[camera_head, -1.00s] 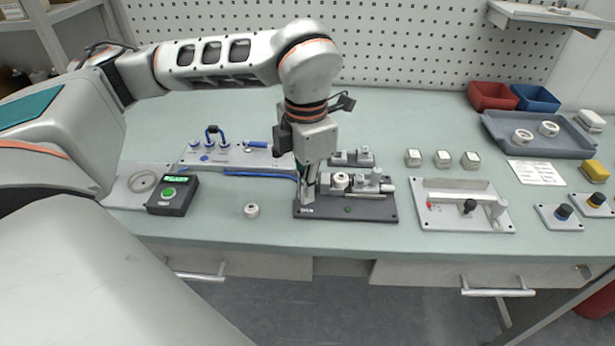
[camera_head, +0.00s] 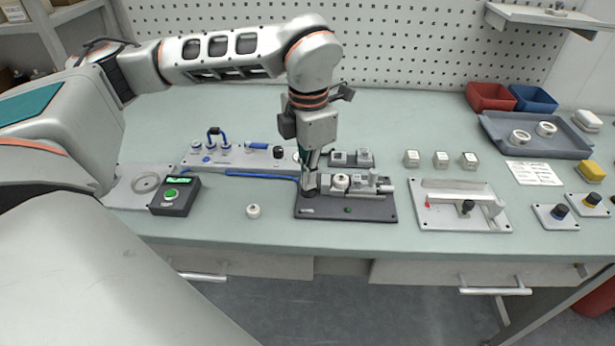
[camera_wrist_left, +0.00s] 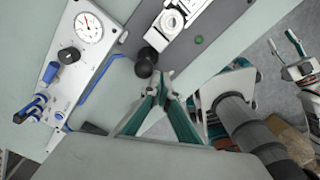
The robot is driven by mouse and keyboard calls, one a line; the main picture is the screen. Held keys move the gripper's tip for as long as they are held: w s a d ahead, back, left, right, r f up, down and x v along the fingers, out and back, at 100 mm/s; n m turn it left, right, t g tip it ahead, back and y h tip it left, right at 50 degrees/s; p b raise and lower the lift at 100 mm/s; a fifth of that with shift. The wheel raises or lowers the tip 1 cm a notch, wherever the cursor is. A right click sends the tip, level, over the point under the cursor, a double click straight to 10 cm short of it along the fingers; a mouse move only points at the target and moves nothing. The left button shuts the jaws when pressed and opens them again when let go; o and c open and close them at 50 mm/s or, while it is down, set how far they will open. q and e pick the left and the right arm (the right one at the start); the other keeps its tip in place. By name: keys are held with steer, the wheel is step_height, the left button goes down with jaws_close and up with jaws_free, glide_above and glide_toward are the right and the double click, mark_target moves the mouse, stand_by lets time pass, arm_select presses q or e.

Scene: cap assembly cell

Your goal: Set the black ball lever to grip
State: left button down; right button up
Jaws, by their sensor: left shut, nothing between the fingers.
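My left gripper (camera_head: 310,188) is low at the left end of the dark-based clamp fixture (camera_head: 347,212). In the left wrist view its two fingertips (camera_wrist_left: 162,76) are together with nothing between them. The black ball lever (camera_wrist_left: 144,68) shows there as a dark ball at the fixture's end, just beside the fingertips and outside them. I cannot tell whether they touch it. In the head view the ball is mostly hidden at the gripper tips. My right gripper (camera_wrist_left: 283,42) shows at the right of the wrist view, fingers apart, away from the table.
A panel with a gauge (camera_wrist_left: 89,27) and a black knob (camera_wrist_left: 69,55) stands behind. A white round part (camera_head: 253,211) lies left of the fixture. Another fixture with a black-knobbed handle (camera_head: 467,207) stands to the right. A control box (camera_head: 174,195) is at the left.

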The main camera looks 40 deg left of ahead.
arm_select(q)
steer(key=shift+w, duration=0.15)
arm_select(e)
steer(key=shift+r, duration=0.1)
arm_select(q)
steer(key=shift+w+a+r+p, duration=0.1)
steer(key=shift+w+a+p, duration=0.25)
steer(key=shift+w, duration=0.1)
arm_select(e)
steer(key=shift+w+r, duration=0.1)
steer(key=shift+r, duration=0.2)
arm_select(q)
steer(key=shift+s+d, duration=0.1)
steer(key=shift+s, duration=0.05)
steer(key=shift+s+d, duration=0.45)
steer(key=shift+s, duration=0.3)
step_height(320, 180, up, 7)
steer(key=p, duration=0.6)
arm_select(e)
step_height(320, 180, up, 8)
steer(key=w, duration=0.1)
steer(key=shift+w+t, duration=0.4)
steer(key=shift+f, duration=0.15)
